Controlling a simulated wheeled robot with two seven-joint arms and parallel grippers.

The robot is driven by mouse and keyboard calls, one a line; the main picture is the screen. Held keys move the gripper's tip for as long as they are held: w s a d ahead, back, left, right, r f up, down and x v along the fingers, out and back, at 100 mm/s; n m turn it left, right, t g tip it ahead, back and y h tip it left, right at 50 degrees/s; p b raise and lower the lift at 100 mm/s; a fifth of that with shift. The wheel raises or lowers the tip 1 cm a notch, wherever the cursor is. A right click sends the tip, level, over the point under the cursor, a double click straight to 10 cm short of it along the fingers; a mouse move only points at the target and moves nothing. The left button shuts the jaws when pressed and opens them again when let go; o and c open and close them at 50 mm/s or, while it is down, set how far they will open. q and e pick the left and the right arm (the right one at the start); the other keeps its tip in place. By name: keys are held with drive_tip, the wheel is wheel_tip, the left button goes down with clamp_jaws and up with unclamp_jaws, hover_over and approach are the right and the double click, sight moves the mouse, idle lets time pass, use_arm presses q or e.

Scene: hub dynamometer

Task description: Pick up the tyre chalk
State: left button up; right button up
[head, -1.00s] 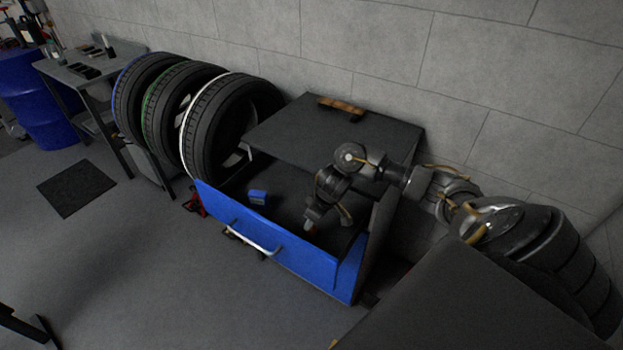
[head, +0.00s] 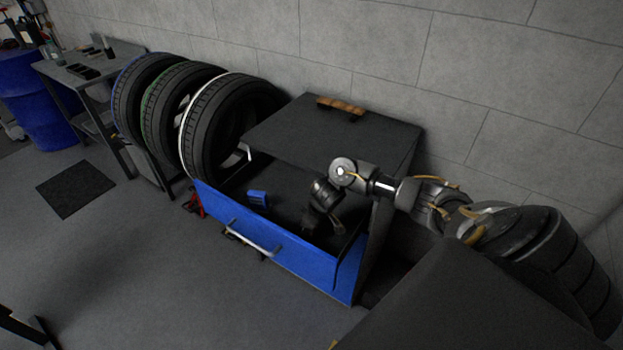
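My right arm reaches from the right into an open blue-fronted drawer (head: 290,254). My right gripper (head: 312,226) points down inside the drawer's right part, low behind the front panel. Its fingertips are dark and partly hidden, so I cannot tell whether they are open or shut. I cannot make out the tyre chalk for certain; anything at the fingertips is hidden. A small blue object (head: 258,198) lies in the drawer, left of the gripper and apart from it. My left gripper is not in view.
The dark cabinet top (head: 325,135) carries a brown brush-like item (head: 341,105). Several tyres (head: 205,125) stand to its left, by a small workbench (head: 85,70) and a blue drum (head: 40,105). A dark surface (head: 460,300) fills the lower right.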

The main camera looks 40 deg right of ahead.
drive_tip(key=c, duration=0.7)
wheel_tip(320, 180, up, 10)
drive_tip(key=shift+r+p, duration=0.1)
drive_tip(key=shift+p, duration=0.7)
